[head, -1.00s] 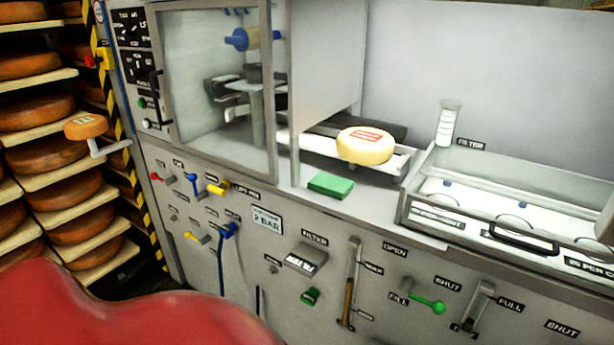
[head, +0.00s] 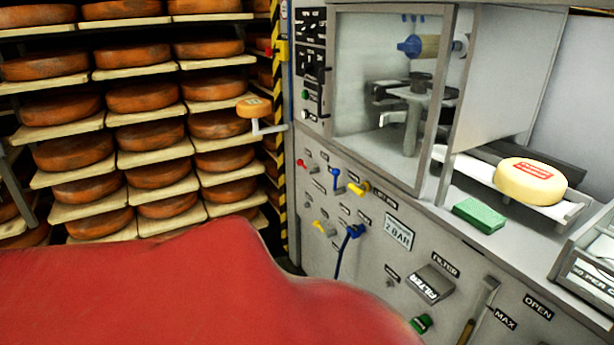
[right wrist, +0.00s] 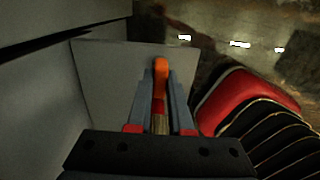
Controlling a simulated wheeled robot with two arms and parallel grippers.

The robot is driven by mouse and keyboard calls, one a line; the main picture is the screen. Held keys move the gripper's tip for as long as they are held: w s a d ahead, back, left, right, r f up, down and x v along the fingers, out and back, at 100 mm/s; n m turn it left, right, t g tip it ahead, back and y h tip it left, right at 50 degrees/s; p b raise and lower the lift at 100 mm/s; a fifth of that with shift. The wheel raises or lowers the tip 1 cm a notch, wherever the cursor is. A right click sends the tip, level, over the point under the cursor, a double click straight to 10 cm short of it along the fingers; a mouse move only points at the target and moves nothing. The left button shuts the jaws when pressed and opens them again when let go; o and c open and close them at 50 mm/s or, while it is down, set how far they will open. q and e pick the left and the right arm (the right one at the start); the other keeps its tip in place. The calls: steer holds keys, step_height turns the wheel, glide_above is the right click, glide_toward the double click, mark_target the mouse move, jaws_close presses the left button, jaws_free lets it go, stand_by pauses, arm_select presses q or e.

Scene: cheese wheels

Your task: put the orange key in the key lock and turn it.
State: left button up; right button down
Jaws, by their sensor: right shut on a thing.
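I cannot make out the key lock with certainty in either view. The machine's black control panels (head: 312,60), with small knobs and switches, are at its upper left in the head view. Neither gripper shows in the head view, and my left gripper is not in view at all.
Shelves of orange cheese wheels (head: 145,97) fill the left. A pale cheese (head: 531,181) with a red label and a green block (head: 479,215) sit on the worktop. A striped post (head: 283,180) stands between shelves and machine.

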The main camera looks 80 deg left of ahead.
steer(key=shift+r, duration=0.15)
steer(key=shift+r+p, duration=1.9)
steer(key=shift+r, duration=0.2)
steer(key=shift+r+p, duration=1.2)
steer(key=shift+r, duration=0.35)
steer(key=shift+s+f, duration=0.1)
